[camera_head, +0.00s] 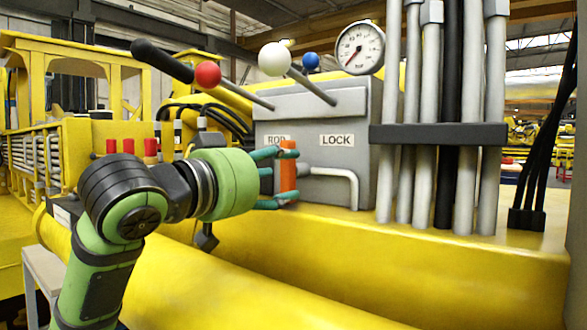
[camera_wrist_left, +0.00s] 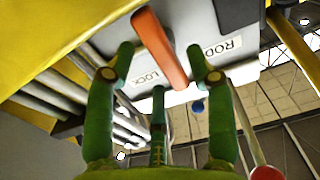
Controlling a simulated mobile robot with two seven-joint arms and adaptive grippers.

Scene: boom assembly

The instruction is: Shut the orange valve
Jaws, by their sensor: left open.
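The orange valve (camera_head: 288,174) has a bar-shaped handle that stands upright on the front of the grey control box, under the ROD and LOCK labels. In the left wrist view the orange handle (camera_wrist_left: 162,48) runs slantwise between my fingers. My left gripper (camera_head: 279,178) is green with teal fingers and is open around the handle, its fingers reaching above and below it. In the left wrist view the left gripper (camera_wrist_left: 161,64) shows gaps on both sides of the handle. Finger parts hide some of the handle in the head view. My right gripper is not in view.
The grey box (camera_head: 360,115) carries levers with a red knob (camera_head: 207,74) and a white knob (camera_head: 274,59). A bent grey pipe (camera_head: 345,174) is right of the valve. A gauge (camera_head: 359,48) and vertical pipes (camera_head: 404,110) stand further right. A yellow beam (camera_head: 450,265) lies below.

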